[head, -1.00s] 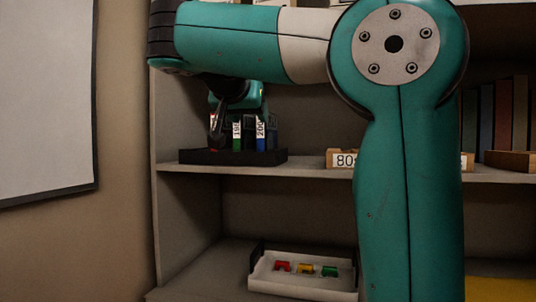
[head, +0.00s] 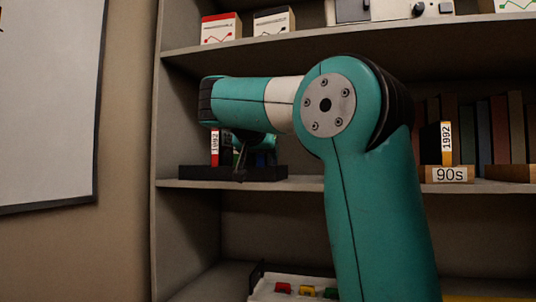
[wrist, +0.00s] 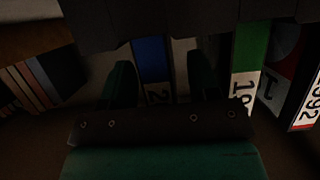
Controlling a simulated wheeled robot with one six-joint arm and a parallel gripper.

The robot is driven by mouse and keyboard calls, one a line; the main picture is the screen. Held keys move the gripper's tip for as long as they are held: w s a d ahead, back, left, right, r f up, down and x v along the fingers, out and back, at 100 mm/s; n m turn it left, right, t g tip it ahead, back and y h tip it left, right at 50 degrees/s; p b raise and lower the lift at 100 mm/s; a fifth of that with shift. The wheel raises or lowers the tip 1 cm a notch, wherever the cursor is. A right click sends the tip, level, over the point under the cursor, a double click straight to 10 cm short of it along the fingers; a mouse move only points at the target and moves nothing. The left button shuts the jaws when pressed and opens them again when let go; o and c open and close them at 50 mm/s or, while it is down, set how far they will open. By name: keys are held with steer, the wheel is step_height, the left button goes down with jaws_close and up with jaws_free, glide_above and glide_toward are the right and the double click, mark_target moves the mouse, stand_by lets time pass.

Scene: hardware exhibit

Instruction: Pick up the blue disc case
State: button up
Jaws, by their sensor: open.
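The blue disc case (wrist: 152,62), with a white number label, stands between the two fingers of my open gripper (wrist: 163,78) in the wrist view. It is nearer the left finger, and I cannot tell whether either finger touches it. In the head view my gripper (head: 241,157) is at the dark holder (head: 200,173) on the middle shelf, and the blue case is mostly hidden behind it. A green case (wrist: 247,55) stands just right of the fingers in the wrist view. A red case (head: 215,148) labelled 1992 stands at the holder's left.
A yellow case (head: 446,140) stands by the wooden 90s block (head: 447,175), with dark books (head: 482,130) behind. The upper shelf (head: 330,33) lies above my arm. A white tray (head: 266,285) with small coloured pieces sits on the lower shelf.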

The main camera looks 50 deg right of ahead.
steer(key=shift+c, duration=0.2)
jaws_close()
